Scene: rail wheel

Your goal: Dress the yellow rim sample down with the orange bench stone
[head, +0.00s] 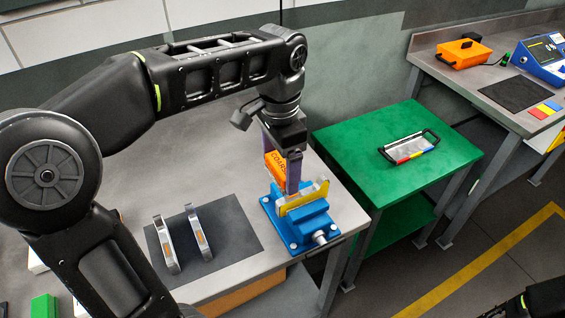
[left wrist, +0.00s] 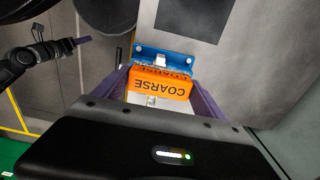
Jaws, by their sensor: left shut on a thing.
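My left gripper (head: 283,178) is shut on the orange bench stone (head: 274,160), at the blue vise on the near bench. The stone, marked COARSE, also shows between the purple fingers in the left wrist view (left wrist: 160,87). The yellow rim sample (head: 309,196) is held in the blue vise (head: 297,222). One finger stands in front of part of the sample. The stone is just behind or above it; I cannot tell whether they touch. In the left wrist view the sample is hidden. My right gripper (left wrist: 82,40) shows small there; its opening is unclear.
Two grey curved pieces (head: 180,240) stand on a dark mat (head: 232,226) left of the vise. A green table (head: 345,140) with a handled plate (head: 408,147) is to the right. A farther bench holds an orange case (head: 464,53) and a blue device (head: 543,58).

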